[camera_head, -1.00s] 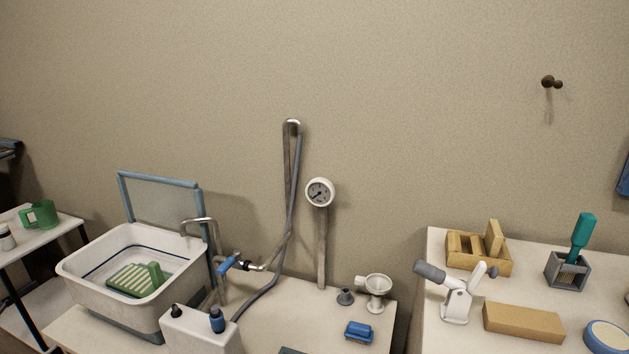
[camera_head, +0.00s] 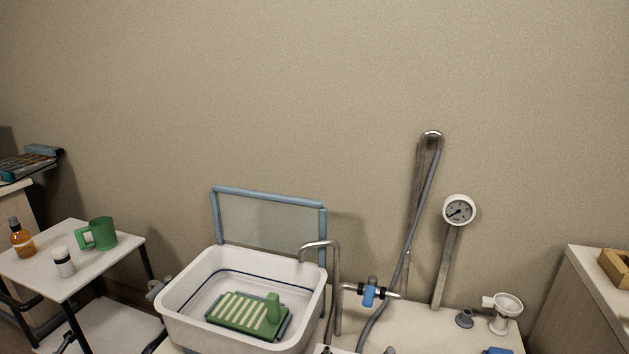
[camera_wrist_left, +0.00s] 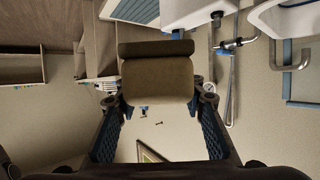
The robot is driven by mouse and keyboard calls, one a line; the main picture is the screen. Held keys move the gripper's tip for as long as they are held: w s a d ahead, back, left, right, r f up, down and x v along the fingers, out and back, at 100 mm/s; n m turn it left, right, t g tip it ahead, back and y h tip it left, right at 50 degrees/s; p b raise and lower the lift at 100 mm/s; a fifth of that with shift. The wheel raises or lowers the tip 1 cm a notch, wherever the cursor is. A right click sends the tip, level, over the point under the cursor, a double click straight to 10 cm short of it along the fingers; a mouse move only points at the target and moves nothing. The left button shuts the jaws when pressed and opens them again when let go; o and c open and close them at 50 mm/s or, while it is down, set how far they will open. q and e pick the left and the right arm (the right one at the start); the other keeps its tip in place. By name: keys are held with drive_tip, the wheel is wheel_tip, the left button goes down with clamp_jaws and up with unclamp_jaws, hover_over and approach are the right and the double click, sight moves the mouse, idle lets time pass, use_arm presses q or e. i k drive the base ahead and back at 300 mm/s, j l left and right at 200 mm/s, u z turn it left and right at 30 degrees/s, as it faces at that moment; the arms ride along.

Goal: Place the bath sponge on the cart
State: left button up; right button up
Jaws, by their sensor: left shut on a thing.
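The bath sponge appears to be the brown, rounded block (camera_wrist_left: 158,80) in the left wrist view, with a darker strip along its upper edge. My left gripper (camera_wrist_left: 158,102) is shut on it, one finger on each side. The cart (camera_head: 100,263) stands at the left of the head view, with a white top, dark legs and a lower white shelf. My left gripper is not seen in the head view, so its distance from the cart cannot be told. My right gripper is in neither view.
On the cart's top are a green mug (camera_head: 101,234), a white jar (camera_head: 63,262) and an amber bottle (camera_head: 21,238). Bare room shows at the top's front and right. A white basin (camera_head: 180,307) holding a green slatted tray (camera_head: 240,312) stands right of the cart.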

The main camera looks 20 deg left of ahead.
sight(69, 236)
drive_tip(key=j, duration=1.15)
drive_tip(key=i+j, duration=0.1)
drive_tip(key=j, duration=1.65)
drive_tip(key=i+j, duration=0.15)
drive_tip(key=j, duration=0.95)
drive_tip(key=i+j, duration=0.15)
drive_tip(key=j, duration=0.4)
drive_tip(key=i+j, duration=0.65)
drive_tip(key=j+u, duration=0.05)
